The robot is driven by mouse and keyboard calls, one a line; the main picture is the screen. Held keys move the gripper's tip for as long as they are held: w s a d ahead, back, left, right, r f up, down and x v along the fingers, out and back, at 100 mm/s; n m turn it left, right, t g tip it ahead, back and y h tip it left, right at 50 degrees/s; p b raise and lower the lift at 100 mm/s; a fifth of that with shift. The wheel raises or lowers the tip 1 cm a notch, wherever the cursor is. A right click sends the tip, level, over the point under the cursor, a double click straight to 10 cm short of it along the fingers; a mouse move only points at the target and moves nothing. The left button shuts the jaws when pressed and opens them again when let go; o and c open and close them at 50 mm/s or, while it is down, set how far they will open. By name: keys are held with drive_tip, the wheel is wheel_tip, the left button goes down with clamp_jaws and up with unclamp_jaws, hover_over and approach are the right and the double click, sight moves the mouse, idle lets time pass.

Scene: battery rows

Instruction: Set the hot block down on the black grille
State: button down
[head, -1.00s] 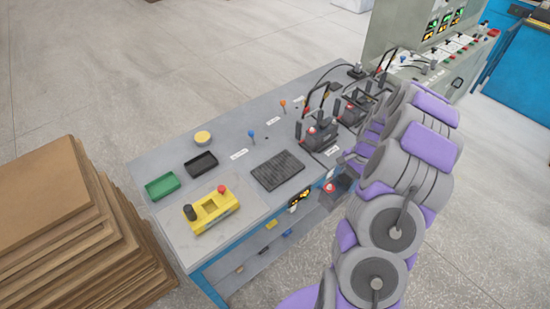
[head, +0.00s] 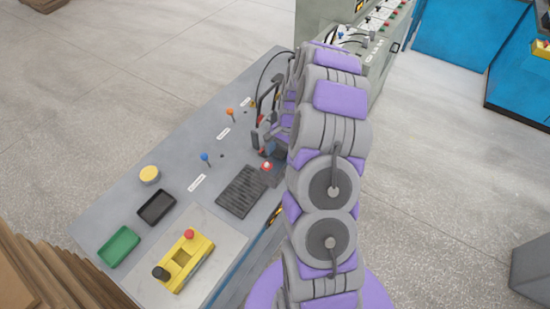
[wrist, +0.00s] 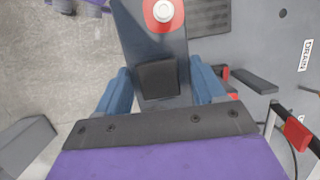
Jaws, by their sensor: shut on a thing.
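My gripper (wrist: 160,88) is shut on the hot block (wrist: 150,40), a dark grey block with a red ring and white cap on top and a black square patch at its near end. Blue fingers grip its two sides. In the head view the block (head: 273,175) shows by its red-and-white top, at the right end of the black grille, partly hidden by my arm. The black grille (head: 240,193) is a flat ribbed plate on the grey bench. It also shows in the wrist view (wrist: 209,17), beside the block. I cannot tell the block's height.
The grey bench (head: 120,200) carries a green tray (head: 118,246), a black tray (head: 157,207), a yellow round pad (head: 150,174), a yellow control box (head: 183,260) and blue and orange pegs. Dark equipment with handles stands beyond the grille. Brown stacked boards are at lower left.

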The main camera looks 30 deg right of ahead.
drive_tip(key=w+a+f+b, duration=0.1)
drive_tip(key=a+f, duration=0.1)
drive_tip(key=a, duration=0.4)
drive_tip(key=w+a+f+b, duration=0.1)
drive_tip(key=w+a+f, duration=0.1)
drive_tip(key=a, duration=0.5)
drive_tip(key=shift+w+f, duration=0.2)
drive_tip(key=shift+w, duration=0.05)
drive_tip(key=shift+c, duration=2.3)
unclamp_jaws()
drive_tip(key=o, duration=0.3)
drive_tip(key=shift+a, duration=0.2)
drive_tip(key=shift+o, duration=0.3)
drive_tip(key=shift+a, duration=0.25)
